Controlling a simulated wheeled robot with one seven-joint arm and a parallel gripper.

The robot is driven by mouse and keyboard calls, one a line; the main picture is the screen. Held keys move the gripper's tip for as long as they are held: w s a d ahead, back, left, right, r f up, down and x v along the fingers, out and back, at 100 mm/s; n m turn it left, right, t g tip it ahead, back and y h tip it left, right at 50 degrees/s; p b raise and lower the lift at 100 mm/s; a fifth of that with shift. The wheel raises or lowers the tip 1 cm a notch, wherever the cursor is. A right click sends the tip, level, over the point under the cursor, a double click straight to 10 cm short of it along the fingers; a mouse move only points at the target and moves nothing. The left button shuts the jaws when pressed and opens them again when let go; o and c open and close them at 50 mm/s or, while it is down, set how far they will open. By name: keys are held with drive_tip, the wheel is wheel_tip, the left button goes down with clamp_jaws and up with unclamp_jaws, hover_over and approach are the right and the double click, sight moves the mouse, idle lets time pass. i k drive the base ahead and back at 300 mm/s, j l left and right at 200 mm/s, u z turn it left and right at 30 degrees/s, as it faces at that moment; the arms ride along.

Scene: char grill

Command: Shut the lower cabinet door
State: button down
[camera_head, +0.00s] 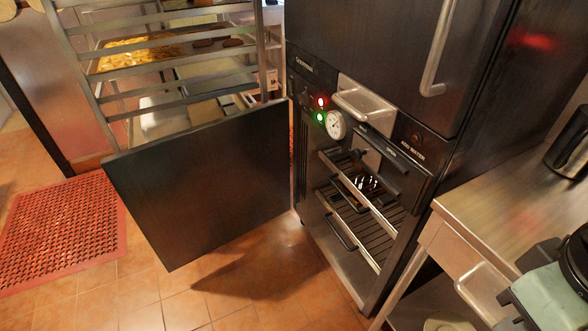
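The lower cabinet door (205,180) is a flat dark panel. It stands wide open, swung out to the left from the left front edge of the black char grill cabinet (400,50). The open lower compartment shows sliding grill racks (368,205) with dark handles and a black item on the upper rack. The upper door with its long steel handle (440,50) is shut. A dark and pale green part at the bottom right corner may be part of my arm; I cannot make out my gripper's fingers in this view.
A steel rack (170,85) with trays of food stands behind the open door. A steel counter (510,190) with a drawer stands close on the right. A red perforated mat (60,230) lies at the left. The tiled floor (230,300) in front of the door is clear.

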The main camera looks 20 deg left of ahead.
sight(190, 192)
drive_tip(key=j+z, duration=0.2)
drive_tip(key=j, duration=0.35)
drive_tip(key=j+z, duration=0.2)
drive_tip(key=j, duration=0.3)
drive_tip(key=k+j+z, duration=0.2)
drive_tip(key=j, duration=0.35)
drive_tip(key=j+z, duration=0.2)
drive_tip(key=j, duration=0.35)
drive_tip(key=k+j, duration=0.1)
drive_tip(key=j, duration=0.4)
drive_tip(key=k+j, duration=0.15)
drive_tip(key=j, duration=0.35)
drive_tip(key=k+j, duration=0.1)
drive_tip(key=j, duration=0.4)
drive_tip(key=k+j, duration=0.1)
drive_tip(key=j, duration=0.4)
drive_tip(key=k+j, duration=0.1)
drive_tip(key=j, duration=0.4)
drive_tip(key=k+j, duration=0.15)
drive_tip(key=j, duration=0.35)
drive_tip(key=k+j, duration=0.1)
drive_tip(key=j, duration=0.4)
